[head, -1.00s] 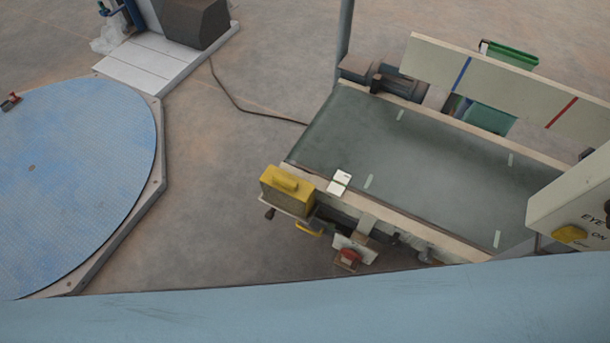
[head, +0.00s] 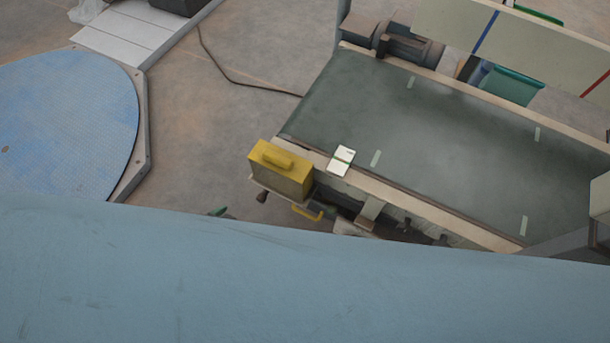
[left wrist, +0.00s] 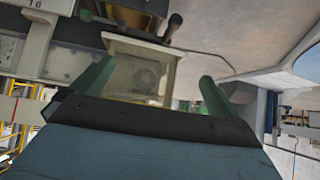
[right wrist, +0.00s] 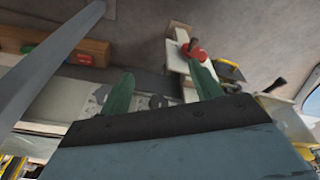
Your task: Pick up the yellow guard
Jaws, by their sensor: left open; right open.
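The yellow guard (head: 280,172) is a box-shaped cover with a raised grip on top, at the near left corner of the conveyor. In the left wrist view a pale yellowish box (left wrist: 140,72), which looks like the guard, shows beyond and between the fingers. My left gripper (left wrist: 157,72) is open and empty. In the head view only a green fingertip of the left gripper (head: 217,212) shows, left of and below the guard, apart from it. My right gripper (right wrist: 160,65) is open and empty; it is hidden in the head view.
A dark-knobbed lever (head: 262,196) and a yellow handle (head: 306,213) are below the guard. A red button (right wrist: 195,54) is beyond the right fingers. A blue turntable (head: 65,125) stands left, with clear floor between.

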